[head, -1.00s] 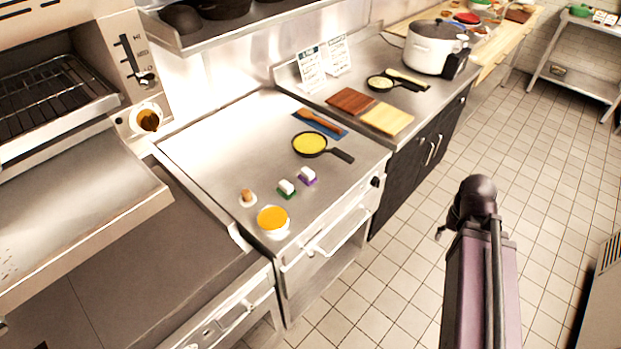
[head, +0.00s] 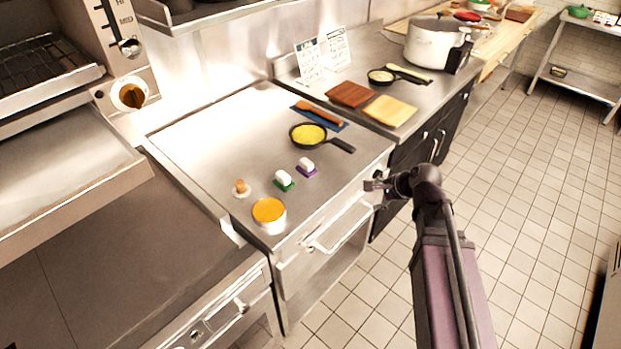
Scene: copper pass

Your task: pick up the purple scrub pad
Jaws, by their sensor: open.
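The purple scrub pad (head: 307,169) lies on the steel counter top, with a white grip on its upper side. A similar pad with a green base (head: 284,181) lies just to its left, slightly nearer the front. My gripper (head: 370,186) is at the front right corner of the counter, to the right of the purple pad and apart from it. It is small in view, open, and holds nothing that I can see.
A skillet with yellow contents (head: 308,135) sits behind the pads, its handle pointing right. The counter's middle left is clear.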

